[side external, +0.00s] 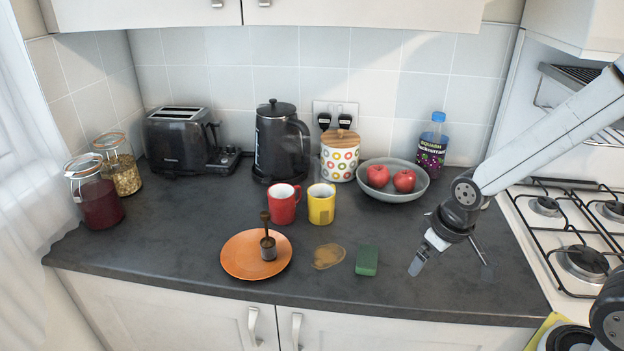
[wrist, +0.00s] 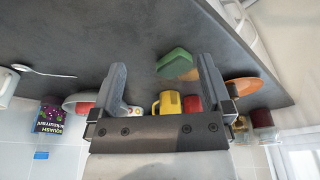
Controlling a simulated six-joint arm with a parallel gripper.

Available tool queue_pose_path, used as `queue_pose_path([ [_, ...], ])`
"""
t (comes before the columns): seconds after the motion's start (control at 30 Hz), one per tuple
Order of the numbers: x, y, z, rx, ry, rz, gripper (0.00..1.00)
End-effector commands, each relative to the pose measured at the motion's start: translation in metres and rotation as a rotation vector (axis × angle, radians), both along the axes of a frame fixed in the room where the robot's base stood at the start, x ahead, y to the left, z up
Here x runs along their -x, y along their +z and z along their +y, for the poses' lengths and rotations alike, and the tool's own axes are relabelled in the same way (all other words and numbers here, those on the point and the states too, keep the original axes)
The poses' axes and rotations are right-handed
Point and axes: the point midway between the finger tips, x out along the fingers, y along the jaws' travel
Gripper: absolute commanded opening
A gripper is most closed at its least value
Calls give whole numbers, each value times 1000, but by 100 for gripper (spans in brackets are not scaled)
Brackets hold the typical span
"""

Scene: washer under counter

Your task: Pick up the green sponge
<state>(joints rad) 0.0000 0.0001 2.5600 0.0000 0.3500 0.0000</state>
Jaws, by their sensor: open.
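The green sponge (side external: 367,260) lies on the dark countertop near its front edge, right of a brown spill (side external: 328,256). In the wrist view the sponge (wrist: 173,60) shows beyond and between my fingers, nearer the right one. My gripper (side external: 450,268) is open and empty, to the right of the sponge and apart from it. Both fingers also show in the wrist view (wrist: 163,66), spread wide.
An orange plate (side external: 240,262) with a dark scoop (side external: 267,246) is left of the spill. A red mug (side external: 283,205) and a yellow mug (side external: 321,205) stand behind. A grey fruit bowl (side external: 407,192) is behind right. A hob (side external: 575,240) borders the counter at right.

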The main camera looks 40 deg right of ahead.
Motion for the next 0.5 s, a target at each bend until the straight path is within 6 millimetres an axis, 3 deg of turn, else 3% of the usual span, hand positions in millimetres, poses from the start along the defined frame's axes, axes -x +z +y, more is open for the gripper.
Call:
queue_pose_path([
  [0.27,-3,0,0,9,37,3,100],
  [0.5,-17,1,2,52,237,25,100],
])
